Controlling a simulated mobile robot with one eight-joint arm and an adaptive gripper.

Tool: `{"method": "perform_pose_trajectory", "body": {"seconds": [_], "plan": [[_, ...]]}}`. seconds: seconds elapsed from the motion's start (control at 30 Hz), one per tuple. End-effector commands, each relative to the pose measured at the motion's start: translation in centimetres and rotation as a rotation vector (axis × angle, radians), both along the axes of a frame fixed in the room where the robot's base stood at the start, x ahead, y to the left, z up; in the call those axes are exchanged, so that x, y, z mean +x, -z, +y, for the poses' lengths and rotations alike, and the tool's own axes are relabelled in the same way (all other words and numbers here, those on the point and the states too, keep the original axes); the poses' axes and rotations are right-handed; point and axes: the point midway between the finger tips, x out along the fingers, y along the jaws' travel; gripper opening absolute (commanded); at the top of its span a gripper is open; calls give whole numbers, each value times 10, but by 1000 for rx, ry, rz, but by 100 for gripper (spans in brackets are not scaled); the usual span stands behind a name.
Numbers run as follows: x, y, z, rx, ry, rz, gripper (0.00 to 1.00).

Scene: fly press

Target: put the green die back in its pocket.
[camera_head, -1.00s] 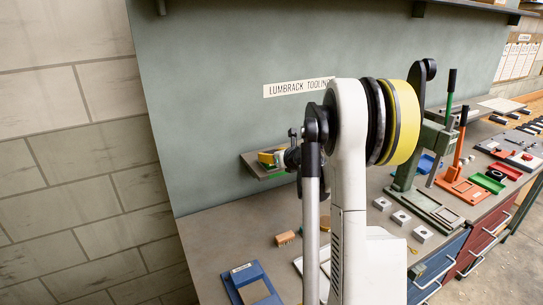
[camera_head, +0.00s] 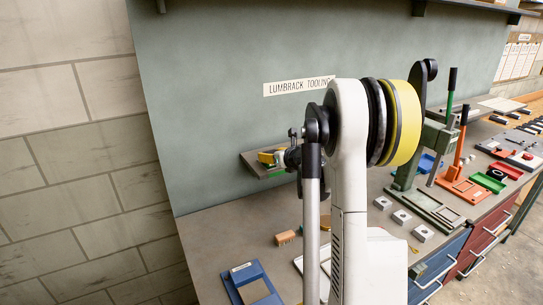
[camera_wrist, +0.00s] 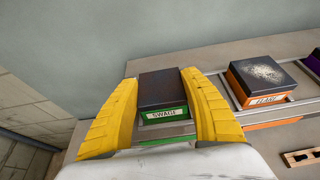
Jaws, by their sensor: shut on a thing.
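The green die (camera_wrist: 163,93) has a dark top and a green front with a white label reading "SWAGE". My gripper (camera_wrist: 160,82) has yellow fingers pressed on its left and right sides. The die is upright at the left part of the rack shelf (camera_wrist: 203,56), with a metal rail in front of it and green below. I cannot tell whether its base rests fully in the pocket. In the head view my gripper (camera_head: 268,157) is at the wall shelf (camera_head: 250,163), and the die is mostly hidden by it.
An orange die (camera_wrist: 260,80) with a worn dark top stands to the right on the shelf, and a purple die (camera_wrist: 314,62) beyond it.

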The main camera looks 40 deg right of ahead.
Motion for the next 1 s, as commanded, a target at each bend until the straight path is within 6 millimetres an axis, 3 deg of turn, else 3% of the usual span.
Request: {"method": "perform_pose_trajectory", "body": {"seconds": [1.0], "plan": [[0, 5, 0, 0, 1, -1, 11]]}}
